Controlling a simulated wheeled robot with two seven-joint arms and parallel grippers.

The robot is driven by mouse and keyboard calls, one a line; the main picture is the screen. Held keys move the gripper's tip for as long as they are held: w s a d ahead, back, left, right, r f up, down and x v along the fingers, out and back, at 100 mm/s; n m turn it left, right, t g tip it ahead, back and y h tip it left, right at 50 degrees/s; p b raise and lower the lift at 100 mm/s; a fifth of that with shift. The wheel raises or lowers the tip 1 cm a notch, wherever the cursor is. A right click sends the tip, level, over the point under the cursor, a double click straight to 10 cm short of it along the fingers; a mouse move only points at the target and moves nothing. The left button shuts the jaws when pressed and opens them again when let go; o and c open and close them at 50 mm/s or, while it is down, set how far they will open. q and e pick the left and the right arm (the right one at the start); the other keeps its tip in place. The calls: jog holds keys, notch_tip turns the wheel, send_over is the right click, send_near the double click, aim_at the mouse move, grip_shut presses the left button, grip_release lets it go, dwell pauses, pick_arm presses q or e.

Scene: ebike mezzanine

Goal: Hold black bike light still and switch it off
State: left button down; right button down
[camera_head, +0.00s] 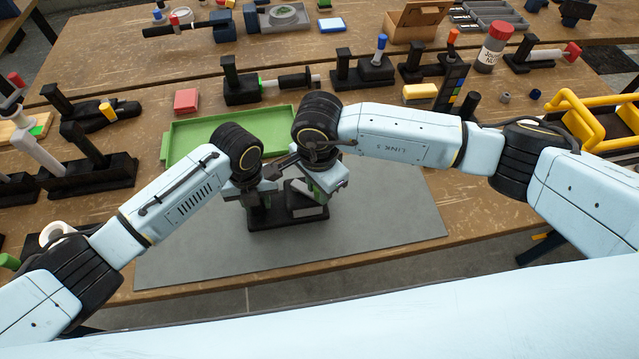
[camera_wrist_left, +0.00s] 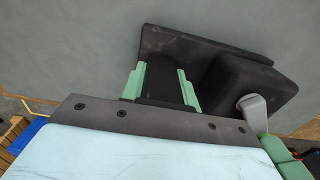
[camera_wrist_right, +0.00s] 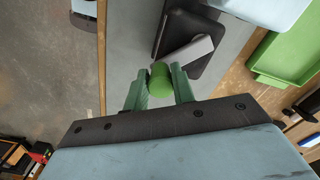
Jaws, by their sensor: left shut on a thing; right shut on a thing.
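The black bike light (camera_head: 288,222) stands on the grey mat, with a flat base, a black post and block, and a grey lever with a green end. In the left wrist view its base (camera_wrist_left: 190,48) and the grey lever (camera_wrist_left: 252,107) show. My left gripper (camera_head: 262,192) is shut on the black post (camera_wrist_left: 160,82), from above. My right gripper (camera_head: 316,190) is shut on the lever's green end (camera_wrist_right: 159,82); the grey lever (camera_wrist_right: 190,52) runs from there toward the black base (camera_wrist_right: 184,25). My wrists hide part of the light in the head view.
A red block (camera_head: 186,100) and other black lever fixtures (camera_head: 240,85) stand farther back. Yellow rails (camera_head: 590,120) are at the right. The mat's front and right parts are clear.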

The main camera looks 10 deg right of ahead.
jog(key=shift+s+a, duration=0.15)
jog(key=c, duration=1.1)
grip_release()
jog(key=shift+r, duration=3.5)
pick_arm(q)
jog(key=c, duration=1)
grip_release()
jog(key=shift+o, duration=0.2)
jog(key=shift+r, duration=0.1)
